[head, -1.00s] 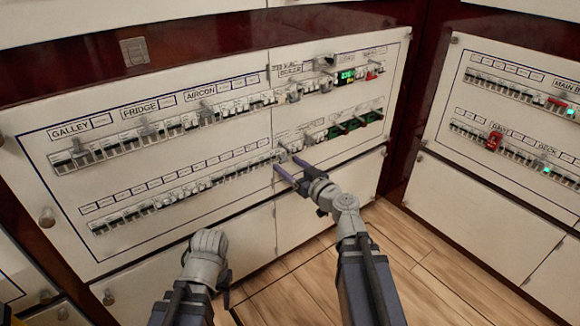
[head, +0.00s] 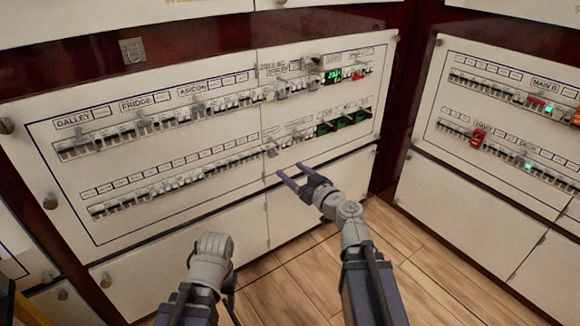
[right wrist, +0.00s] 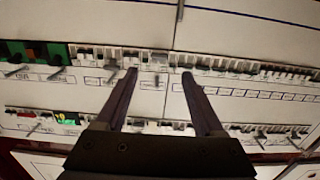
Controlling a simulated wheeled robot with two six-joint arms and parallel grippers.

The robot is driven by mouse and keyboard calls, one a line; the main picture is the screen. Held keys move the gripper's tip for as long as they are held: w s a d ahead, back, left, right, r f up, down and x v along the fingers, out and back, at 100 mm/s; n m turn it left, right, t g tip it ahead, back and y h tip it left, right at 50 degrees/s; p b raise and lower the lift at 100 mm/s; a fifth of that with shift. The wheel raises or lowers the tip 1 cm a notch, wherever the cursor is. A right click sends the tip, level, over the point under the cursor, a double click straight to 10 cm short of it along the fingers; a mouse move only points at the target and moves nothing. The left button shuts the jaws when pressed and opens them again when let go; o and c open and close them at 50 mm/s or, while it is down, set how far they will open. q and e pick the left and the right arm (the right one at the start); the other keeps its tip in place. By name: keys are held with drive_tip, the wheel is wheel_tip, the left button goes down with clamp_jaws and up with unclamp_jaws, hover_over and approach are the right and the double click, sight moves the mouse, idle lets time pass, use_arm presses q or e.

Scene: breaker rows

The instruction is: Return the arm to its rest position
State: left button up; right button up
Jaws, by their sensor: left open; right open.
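My right gripper (head: 288,169) is open and empty in the head view. Its two fingers point at the lower right part of the white breaker panel (head: 235,208), in front of the lower breaker row. In the right wrist view, the open right gripper (right wrist: 158,74) has bare panel and small breakers showing between its fingers, with nothing held. My left arm's grey wrist (head: 210,258) is low in the head view, in front of the lower cabinet face. Only a dark part of my left gripper (head: 230,284) shows beside it; its fingertips are mostly hidden.
Breaker rows run across the panel, with green breakers (head: 345,120) and a lit green display (head: 333,74) at its right. A second breaker panel (head: 480,165) stands on the right wall. The wooden floor (head: 440,270) is clear.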

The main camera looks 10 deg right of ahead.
drive_tip(key=s+a+f+n+g+y+p, duration=0.1)
drive_tip(key=s+a+n+g+p, duration=0.2)
drive_tip(key=a, duration=0.4)
drive_tip(key=s+a+g+y+p, duration=0.25)
drive_tip(key=a+g+p, duration=0.2)
drive_tip(key=a, duration=0.25)
drive_tip(key=s+a+f+m+g+h+p, duration=0.1)
drive_tip(key=s+a+f+g+h+p, duration=0.15)
drive_tip(key=s+g+h+p, duration=0.85)
drive_tip(key=s+d+r+m+t+p, duration=0.1)
drive_tip(key=s+d+r+m+t, duration=0.1)
drive_tip(key=s+d+r, duration=0.3)
wheel_tip(320, 180, up, 34)
drive_tip(key=a+p, duration=0.1)
drive_tip(key=p, duration=3.5)
drive_tip(key=shift+s, duration=0.4)
drive_tip(key=shift+a+f, duration=0.1)
drive_tip(key=shift+c, duration=0.2)
